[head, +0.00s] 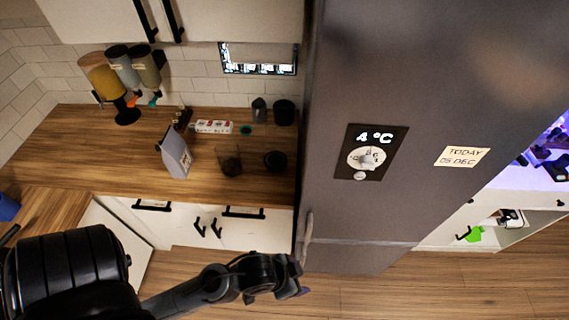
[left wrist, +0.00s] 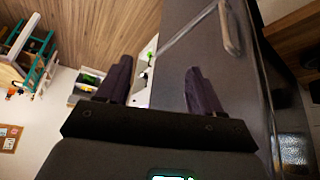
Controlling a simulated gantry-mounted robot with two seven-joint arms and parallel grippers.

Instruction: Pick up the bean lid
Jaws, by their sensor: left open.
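No object shows clearly as the bean lid. On the wooden counter stand a dark glass jar (head: 230,162), a black round item (head: 275,160) and a small dark teal disc (head: 246,130); I cannot tell which, if any, is the lid. My left gripper (head: 290,291) is low in front of the fridge, away from the counter. In the left wrist view its two dark fingers (left wrist: 158,88) are apart with nothing between them. My right gripper is in neither view.
A grey fridge (head: 375,80) stands right of the counter (head: 70,160), its handle (head: 308,238) near my left gripper. A grey-white bag (head: 175,152), a white box (head: 213,127), two dark containers (head: 284,112) and wall dispensers (head: 125,70) are at the counter.

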